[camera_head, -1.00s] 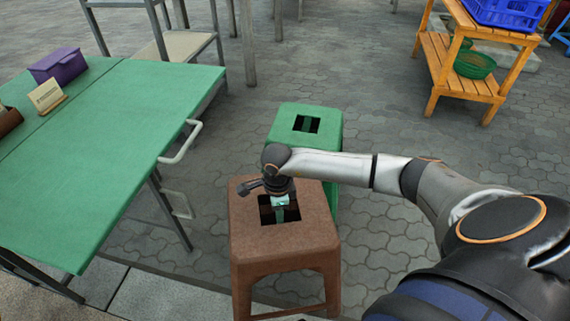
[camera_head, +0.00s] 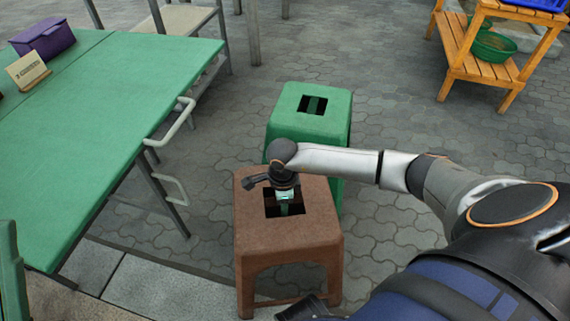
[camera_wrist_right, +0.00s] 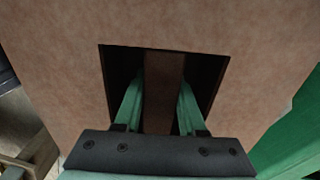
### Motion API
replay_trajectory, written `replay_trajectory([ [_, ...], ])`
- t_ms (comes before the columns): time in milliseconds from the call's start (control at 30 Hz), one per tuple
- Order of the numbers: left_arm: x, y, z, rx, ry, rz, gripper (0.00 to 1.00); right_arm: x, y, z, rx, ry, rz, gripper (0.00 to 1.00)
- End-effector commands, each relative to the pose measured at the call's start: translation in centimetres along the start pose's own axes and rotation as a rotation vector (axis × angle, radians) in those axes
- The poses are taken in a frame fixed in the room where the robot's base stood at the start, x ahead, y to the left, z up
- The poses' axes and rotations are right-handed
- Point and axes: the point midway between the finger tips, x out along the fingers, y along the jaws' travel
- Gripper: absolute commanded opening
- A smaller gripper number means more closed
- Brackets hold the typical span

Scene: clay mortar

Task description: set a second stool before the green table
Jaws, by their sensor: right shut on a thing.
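A brown stool (camera_head: 260,235) stands upright in front of a green stool (camera_head: 288,127), to the right of the green table (camera_head: 110,120). My right gripper (camera_head: 287,200) reaches down into the square hole in the brown stool's seat. In the right wrist view, its two green fingers (camera_wrist_right: 158,105) stand on either side of the brown bar (camera_wrist_right: 163,85) across the hole, shut on it. The fingertips are hidden inside the hole. The green stool is close behind the brown one, partly hidden by my right arm. My left gripper is not in view.
A purple box (camera_head: 42,39) and a small sign (camera_head: 27,71) are on the table. Handles (camera_head: 175,122) stick out from its right edge. A wooden shelf (camera_head: 475,68) stands at the back right. A green thing (camera_head: 10,270) shows at the lower left edge. Paving between is clear.

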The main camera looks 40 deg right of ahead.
Motion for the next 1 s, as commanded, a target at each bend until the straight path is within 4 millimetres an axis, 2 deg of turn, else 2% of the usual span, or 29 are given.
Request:
replay_trajectory([
  [33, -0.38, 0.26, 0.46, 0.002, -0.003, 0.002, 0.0, 0.39, -0.11, 0.29, -0.001, -0.006, -0.007, 0.0],
  [433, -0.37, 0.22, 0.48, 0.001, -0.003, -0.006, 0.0, 0.6, -0.1, 0.28, -0.001, -0.006, -0.007, 0.0],
  [467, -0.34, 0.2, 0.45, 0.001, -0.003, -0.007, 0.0, 0.73, 0.04, 0.17, -0.001, -0.002, -0.004, 0.42],
  [500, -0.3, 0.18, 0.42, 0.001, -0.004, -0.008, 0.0, 0.68, 0.04, 0.16, -0.001, -0.002, -0.004, 0.46],
  [700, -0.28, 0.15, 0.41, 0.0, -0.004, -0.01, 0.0, 0.69, 0.04, 0.14, -0.001, -0.001, -0.003, 0.69],
  [1000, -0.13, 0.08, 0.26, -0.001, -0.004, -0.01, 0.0, 0.41, 0.04, 0.14, -0.001, -0.002, -0.004, 0.7],
])
